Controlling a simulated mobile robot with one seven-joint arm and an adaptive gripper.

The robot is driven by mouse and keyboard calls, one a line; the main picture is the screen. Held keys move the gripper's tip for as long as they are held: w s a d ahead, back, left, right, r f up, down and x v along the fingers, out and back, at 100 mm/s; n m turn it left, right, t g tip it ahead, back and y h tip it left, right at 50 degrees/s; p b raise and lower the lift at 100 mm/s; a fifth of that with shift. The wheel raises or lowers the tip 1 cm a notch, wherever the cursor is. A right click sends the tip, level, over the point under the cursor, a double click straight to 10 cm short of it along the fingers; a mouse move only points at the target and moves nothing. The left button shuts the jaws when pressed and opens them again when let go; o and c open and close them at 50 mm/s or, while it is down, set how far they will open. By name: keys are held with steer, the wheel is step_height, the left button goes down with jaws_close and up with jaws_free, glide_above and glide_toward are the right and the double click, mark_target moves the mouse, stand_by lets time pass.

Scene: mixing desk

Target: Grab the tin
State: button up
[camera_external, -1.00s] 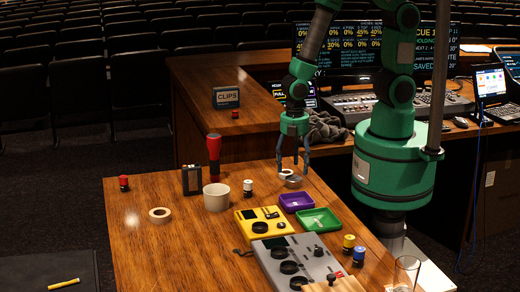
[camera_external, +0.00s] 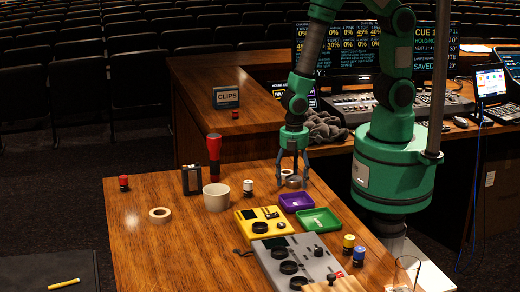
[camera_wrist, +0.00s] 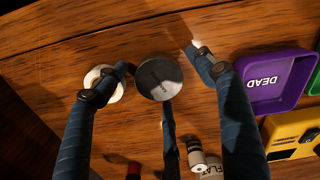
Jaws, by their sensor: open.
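The tin (camera_external: 293,182) is a small, low, round metal can near the far right edge of the wooden desk. In the wrist view the tin (camera_wrist: 159,78) shows a grey round top with dark lettering. My gripper (camera_external: 293,174) is open and pointed down over it. In the wrist view, my gripper's (camera_wrist: 160,62) fingers stand spread to the left and right of the tin, with a gap on each side. The fingers partly cover the tin in the outside view.
A white tape roll (camera_wrist: 104,84) lies close left of the tin, partly behind a finger. A purple tray (camera_wrist: 272,85) marked DEAD is to the right. A green tray (camera_external: 319,221), yellow box (camera_external: 250,228) and white cup (camera_external: 216,198) stand nearby.

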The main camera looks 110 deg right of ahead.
mark_target(293, 179)
steer(key=c, duration=1.2)
steer(key=shift+r, duration=0.15)
steer(key=shift+r, duration=0.55)
step_height(293, 179, up, 2)
steer(key=shift+r+p, duration=0.15)
steer(key=shift+p, duration=0.45)
steer(key=s, duration=0.5)
steer(key=s+r+p, duration=0.1)
steer(key=s, duration=1)
steer(key=shift+d+r+p, duration=0.15)
steer(key=shift+d+p, duration=0.05)
steer(key=shift+p, duration=0.2)
